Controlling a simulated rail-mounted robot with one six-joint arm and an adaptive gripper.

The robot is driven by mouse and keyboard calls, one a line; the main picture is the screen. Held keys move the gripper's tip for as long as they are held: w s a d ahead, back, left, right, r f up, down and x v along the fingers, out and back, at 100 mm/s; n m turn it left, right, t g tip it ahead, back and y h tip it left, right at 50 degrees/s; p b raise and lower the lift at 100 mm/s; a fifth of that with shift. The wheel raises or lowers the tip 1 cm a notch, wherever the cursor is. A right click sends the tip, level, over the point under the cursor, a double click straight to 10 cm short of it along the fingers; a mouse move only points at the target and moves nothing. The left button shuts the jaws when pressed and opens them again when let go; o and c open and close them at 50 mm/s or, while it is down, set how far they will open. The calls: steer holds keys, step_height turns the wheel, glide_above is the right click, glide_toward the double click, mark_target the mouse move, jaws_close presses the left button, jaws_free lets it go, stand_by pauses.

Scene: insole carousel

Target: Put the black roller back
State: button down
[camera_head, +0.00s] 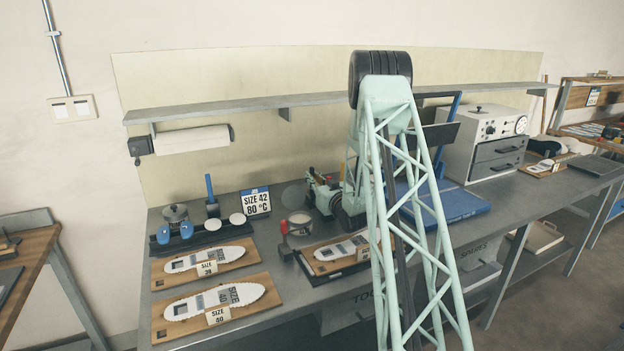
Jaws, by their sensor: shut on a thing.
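My gripper (322,190) is partly hidden behind my mint lattice arm, above the middle of the bench. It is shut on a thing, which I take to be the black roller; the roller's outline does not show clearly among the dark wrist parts. Just below and left of the gripper stand a small red-topped item (283,227) and a round dark pot (300,220). I cannot tell which place belongs to the roller.
A shelf (250,110) runs above. My arm hides the middle.

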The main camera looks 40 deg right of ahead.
steer(key=shift+f, duration=0.15)
steer(key=c, duration=2.7)
jaws_free()
steer(key=shift+r, duration=0.25)
steer(key=p+v, duration=0.1)
steer(key=v, duration=1.1)
